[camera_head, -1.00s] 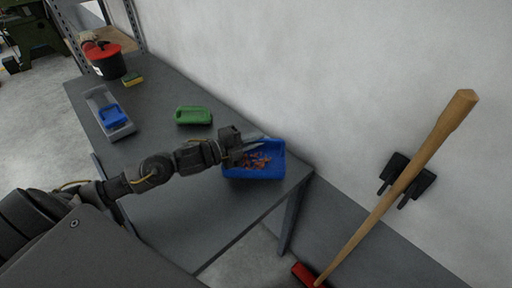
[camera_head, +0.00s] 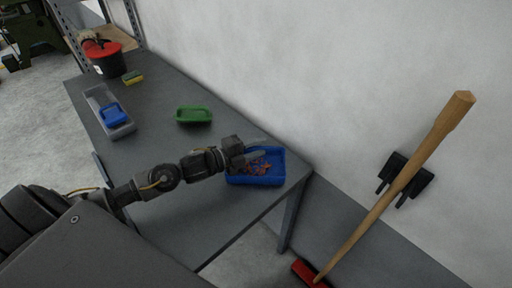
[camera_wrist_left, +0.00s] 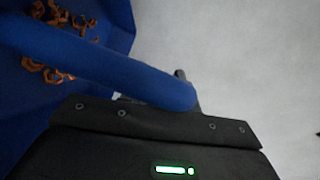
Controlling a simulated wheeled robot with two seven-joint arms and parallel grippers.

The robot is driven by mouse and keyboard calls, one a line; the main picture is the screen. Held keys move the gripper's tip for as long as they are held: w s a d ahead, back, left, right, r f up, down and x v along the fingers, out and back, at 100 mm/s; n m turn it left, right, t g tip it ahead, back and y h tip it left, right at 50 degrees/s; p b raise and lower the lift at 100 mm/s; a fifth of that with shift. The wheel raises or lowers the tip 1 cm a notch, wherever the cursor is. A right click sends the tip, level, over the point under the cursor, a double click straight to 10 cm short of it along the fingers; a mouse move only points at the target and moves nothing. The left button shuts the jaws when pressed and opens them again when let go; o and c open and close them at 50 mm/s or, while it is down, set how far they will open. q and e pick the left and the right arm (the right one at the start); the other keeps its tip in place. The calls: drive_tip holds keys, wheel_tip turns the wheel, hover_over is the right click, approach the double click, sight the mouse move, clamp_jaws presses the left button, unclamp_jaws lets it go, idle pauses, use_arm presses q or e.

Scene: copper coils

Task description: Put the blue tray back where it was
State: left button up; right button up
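The blue tray (camera_head: 272,181) holds several copper coils and sits at the near right end of the grey table, close to the wall. My left gripper (camera_head: 257,150) is at the tray's upper left side, and its two fingers look spread apart at the rim. In the left wrist view the tray's rim (camera_wrist_left: 100,62) crosses just in front of the gripper and hides most of the fingers. Coils show inside the tray to the upper left there. My right gripper is in neither view.
A green tray (camera_head: 194,114) is farther along the table (camera_head: 205,225). A grey bin (camera_head: 95,98) holds a smaller blue bin (camera_head: 113,114). A red-lidded black pot (camera_head: 106,62) and a sponge (camera_head: 133,77) stand at the back.

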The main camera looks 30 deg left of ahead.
use_arm(q)
drive_tip(key=shift+r, duration=0.15)
drive_tip(key=shift+s+a, duration=0.15)
drive_tip(key=shift+s, duration=0.05)
drive_tip(key=b+v, duration=0.2)
drive_tip(key=v, duration=0.9)
drive_tip(key=shift+s, duration=0.25)
drive_tip(key=shift+a, duration=0.1)
